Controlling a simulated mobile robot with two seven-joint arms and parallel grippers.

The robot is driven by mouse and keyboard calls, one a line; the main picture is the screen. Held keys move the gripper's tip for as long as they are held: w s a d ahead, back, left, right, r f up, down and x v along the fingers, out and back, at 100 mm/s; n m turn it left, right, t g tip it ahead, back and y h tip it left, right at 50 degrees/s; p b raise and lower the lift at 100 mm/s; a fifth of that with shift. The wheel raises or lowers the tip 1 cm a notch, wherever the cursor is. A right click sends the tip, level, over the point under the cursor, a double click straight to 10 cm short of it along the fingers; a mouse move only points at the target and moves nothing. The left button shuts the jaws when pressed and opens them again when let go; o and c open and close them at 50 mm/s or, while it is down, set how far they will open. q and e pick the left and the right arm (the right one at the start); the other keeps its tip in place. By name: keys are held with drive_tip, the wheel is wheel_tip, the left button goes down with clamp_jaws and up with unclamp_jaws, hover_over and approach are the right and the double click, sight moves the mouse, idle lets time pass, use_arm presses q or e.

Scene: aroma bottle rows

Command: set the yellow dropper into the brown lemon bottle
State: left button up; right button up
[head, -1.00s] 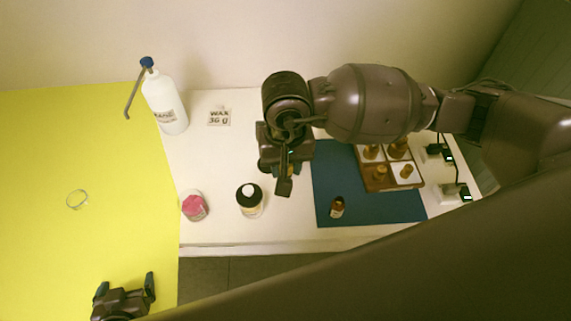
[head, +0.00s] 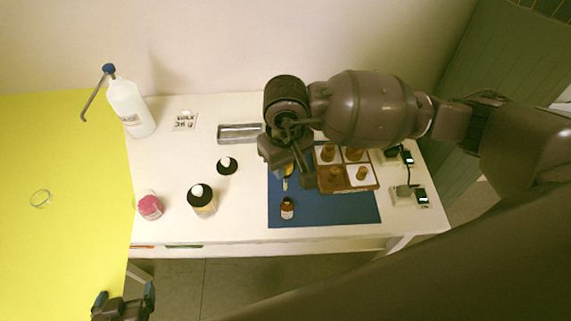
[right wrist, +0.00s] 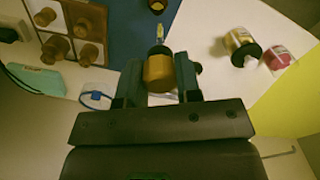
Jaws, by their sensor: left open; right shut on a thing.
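The brown lemon bottle (head: 287,209) stands upright on the blue mat (head: 334,208), near its front left; its label is too small to read. My right gripper (head: 290,168) is shut on the yellow dropper (head: 288,181), which points down above the mat, behind the bottle and apart from it. In the right wrist view the dropper's yellow-brown cap (right wrist: 159,73) sits between the fingers, with its glass tip pointing away towards the bottle (right wrist: 157,6) at the top edge. My left gripper (head: 123,302) is open and empty at the lower left, by the yellow surface.
A wooden tray (head: 343,188) with several brown-capped pieces stands right of the gripper. A white wash bottle (head: 131,108) stands at back left.

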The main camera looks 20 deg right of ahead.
drive_tip(key=shift+s+d+n, duration=0.15)
drive_tip(key=shift+d+n, duration=0.25)
drive_tip(key=shift+n, duration=0.4)
drive_tip(key=shift+a+n, duration=0.3)
use_arm(q)
drive_tip(key=shift+w+d+r, duration=0.1)
use_arm(e)
drive_tip(key=shift+d, duration=0.1)
use_arm(q)
drive_tip(key=shift+f, duration=0.2)
use_arm(e)
drive_tip(key=shift+f+b, duration=0.15)
drive_tip(key=shift+b, duration=0.4)
drive_tip(key=shift+f+b, duration=1.7)
drive_tip(key=shift+f, duration=0.2)
use_arm(q)
wheel_tip(320, 180, down, 6)
drive_tip(key=s, duration=0.1)
drive_tip(key=shift+s, duration=0.15)
